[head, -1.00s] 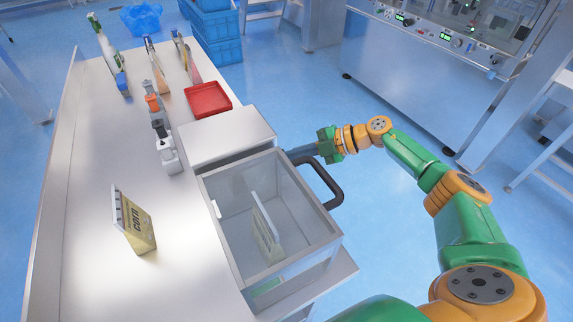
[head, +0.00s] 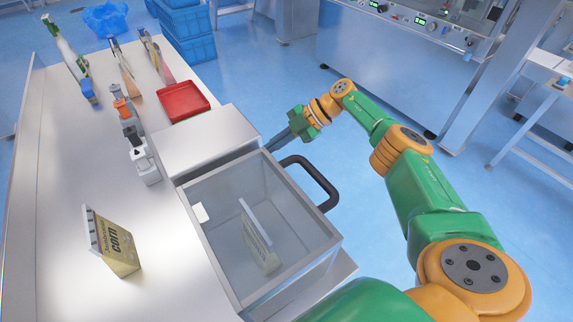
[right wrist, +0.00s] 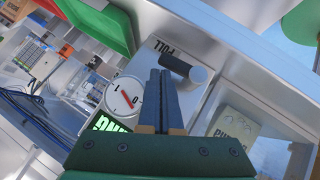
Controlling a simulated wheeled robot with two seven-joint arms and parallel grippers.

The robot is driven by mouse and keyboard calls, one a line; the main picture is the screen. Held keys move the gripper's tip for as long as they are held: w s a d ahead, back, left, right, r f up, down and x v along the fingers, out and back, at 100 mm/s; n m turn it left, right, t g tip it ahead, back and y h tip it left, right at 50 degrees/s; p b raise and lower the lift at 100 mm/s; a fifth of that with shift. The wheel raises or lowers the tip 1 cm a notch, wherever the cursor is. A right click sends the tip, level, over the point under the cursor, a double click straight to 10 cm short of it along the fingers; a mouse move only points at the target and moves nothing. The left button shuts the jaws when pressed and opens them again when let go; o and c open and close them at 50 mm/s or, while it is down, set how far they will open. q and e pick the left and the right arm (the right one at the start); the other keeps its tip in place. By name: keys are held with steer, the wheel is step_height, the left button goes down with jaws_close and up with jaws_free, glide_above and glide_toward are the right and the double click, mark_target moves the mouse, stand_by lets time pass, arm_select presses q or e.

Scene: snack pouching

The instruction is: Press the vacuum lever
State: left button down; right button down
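The vacuum machine (head: 205,140) is a metal box with a clear-lidded chamber and a black handle (head: 318,185). A pouch (head: 258,240) stands tilted inside the chamber. My right gripper (head: 277,142) is at the machine's right side, behind the handle. Its two fingers (right wrist: 160,76) are together and empty, and overlap the lever's left side in the wrist view; contact cannot be told. My left gripper is out of view.
A corn pouch (head: 110,243) stands on the table left of the machine. A red tray (head: 183,101), a device with an orange part (head: 126,112) and more pouches are farther back. Blue crates (head: 187,45) stand behind. The floor right of the machine is clear.

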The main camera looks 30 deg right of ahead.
steer(key=shift+w+f, duration=0.15)
stand_by(0.3)
steer(key=shift+d, duration=0.3)
steer(key=b+v, duration=0.2)
steer(key=v, duration=0.4)
steer(key=shift+r, duration=0.3)
steer(key=shift+d, duration=0.1)
